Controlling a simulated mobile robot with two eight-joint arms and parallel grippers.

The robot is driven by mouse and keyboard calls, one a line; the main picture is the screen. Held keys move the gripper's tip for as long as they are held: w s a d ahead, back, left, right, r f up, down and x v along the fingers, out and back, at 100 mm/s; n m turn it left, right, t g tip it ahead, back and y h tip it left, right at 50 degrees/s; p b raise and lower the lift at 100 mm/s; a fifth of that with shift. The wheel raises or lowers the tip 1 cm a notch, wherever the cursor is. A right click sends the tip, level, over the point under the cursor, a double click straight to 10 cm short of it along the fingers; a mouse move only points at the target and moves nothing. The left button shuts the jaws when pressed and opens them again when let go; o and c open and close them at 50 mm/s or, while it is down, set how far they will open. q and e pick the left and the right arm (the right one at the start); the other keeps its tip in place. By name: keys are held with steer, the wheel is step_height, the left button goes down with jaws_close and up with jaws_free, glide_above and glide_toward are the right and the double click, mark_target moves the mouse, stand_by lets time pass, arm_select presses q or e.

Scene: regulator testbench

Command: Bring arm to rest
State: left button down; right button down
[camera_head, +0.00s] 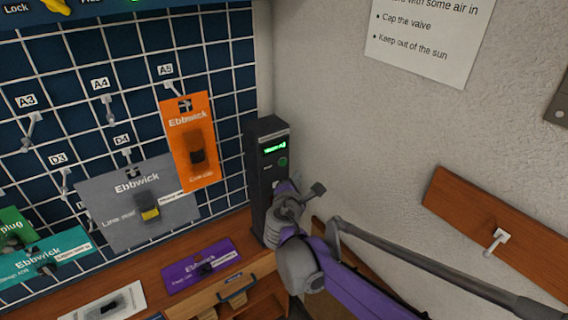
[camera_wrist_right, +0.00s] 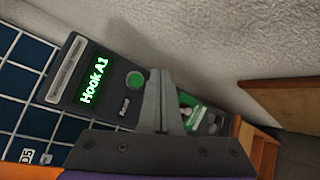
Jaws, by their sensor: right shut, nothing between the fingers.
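My right arm (camera_head: 345,275), purple and grey, comes in from the lower right of the head view. Its wrist end (camera_head: 287,208) is beside the lower part of a black device (camera_head: 262,185) that stands at the corner of the wall. In the right wrist view my right gripper (camera_wrist_right: 160,78) is shut and empty, with its grey fingers together in front of the device (camera_wrist_right: 70,92). Its display (camera_wrist_right: 95,84) reads "Hook A1", and a green button (camera_wrist_right: 135,80) shows just left of the fingers. I cannot tell whether the fingers touch the device. My left gripper is not in view.
A grid panel (camera_head: 228,70) with hooks bears an orange card (camera_head: 187,135), a grey card (camera_head: 110,215) and others. A purple card (camera_head: 203,266) lies on the wooden bench below. A wooden board (camera_head: 490,225) with a hook is on the right wall.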

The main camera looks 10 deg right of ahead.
steer(key=shift+s+d, duration=0.25)
steer(key=shift+s, duration=0.45)
steer(key=s+d+f+m+g, duration=0.25)
steer(key=s+m, duration=0.25)
steer(key=s, duration=0.3)
steer(key=s+d+f+m+g, duration=0.25)
steer(key=s+f+m, duration=0.2)
steer(key=s, duration=0.25)
steer(key=s+a+f+m+g+y, duration=0.1)
steer(key=s+a+f+m+y, duration=0.2)
steer(key=s, duration=0.5)
steer(key=s+a+f+m+g+y, duration=0.2)
steer(key=s+a+f+m+y, duration=0.1)
steer(key=s+f+m, duration=0.3)
steer(key=s+a+m, duration=0.1)
steer(key=s, duration=0.1)
steer(key=shift+s+g, duration=0.3)
steer(key=shift+s, duration=0.05)
